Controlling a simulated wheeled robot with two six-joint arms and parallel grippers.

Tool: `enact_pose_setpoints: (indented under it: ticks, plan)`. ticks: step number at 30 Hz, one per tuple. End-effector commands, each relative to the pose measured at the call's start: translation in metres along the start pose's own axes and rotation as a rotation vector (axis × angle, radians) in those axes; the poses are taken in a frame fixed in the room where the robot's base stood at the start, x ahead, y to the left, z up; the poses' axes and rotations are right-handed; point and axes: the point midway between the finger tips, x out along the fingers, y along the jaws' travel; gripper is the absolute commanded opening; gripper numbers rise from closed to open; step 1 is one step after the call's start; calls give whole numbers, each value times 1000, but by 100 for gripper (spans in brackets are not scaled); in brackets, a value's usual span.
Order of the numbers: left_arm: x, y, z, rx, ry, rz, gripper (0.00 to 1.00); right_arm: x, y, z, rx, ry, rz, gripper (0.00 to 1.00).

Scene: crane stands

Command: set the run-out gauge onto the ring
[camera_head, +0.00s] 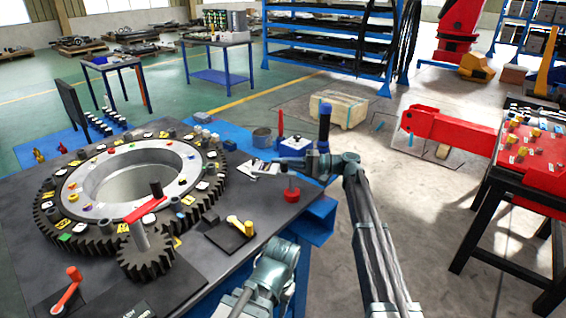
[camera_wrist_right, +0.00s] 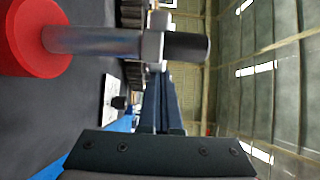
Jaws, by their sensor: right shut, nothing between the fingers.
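The large ring (camera_head: 100,199) lies flat on the dark table, toothed outside, with a pale inner band and an open centre. A red-based upright post (camera_head: 291,194), which may be the run-out gauge, stands near the table's right edge, apart from the ring. In the right wrist view its red disc (camera_wrist_right: 38,38), metal stem, collar and dark tip appear sideways. My right gripper (camera_head: 283,164) is just above and beside this post. Its dark jaw (camera_wrist_right: 160,152) is shut and empty. My left gripper is not in view.
A small gear with a red handle (camera_head: 147,208) stands at the ring's near side. Small blocks and nuts crowd the ring's top. A red-topped table (camera_head: 530,160) stands at right.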

Motion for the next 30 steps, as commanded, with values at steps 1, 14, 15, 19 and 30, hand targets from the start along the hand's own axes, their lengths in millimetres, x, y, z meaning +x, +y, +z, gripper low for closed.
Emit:
enact_pose_setpoints:
  ticks: [1, 14, 15, 19, 30]
  plan:
    - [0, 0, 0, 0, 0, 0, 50, 1, 0, 1, 0, 0, 0, 0]
    - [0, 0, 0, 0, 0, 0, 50, 2, 0, 1, 0, 1, 0, 0]
    - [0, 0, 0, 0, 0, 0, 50, 2, 0, 1, 0, 1, 0, 0]
    - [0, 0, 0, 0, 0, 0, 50, 2, 0, 1, 0, 1, 0, 0]
    - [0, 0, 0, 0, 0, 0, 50, 7, 0, -33, 0, 2, 0, 0]
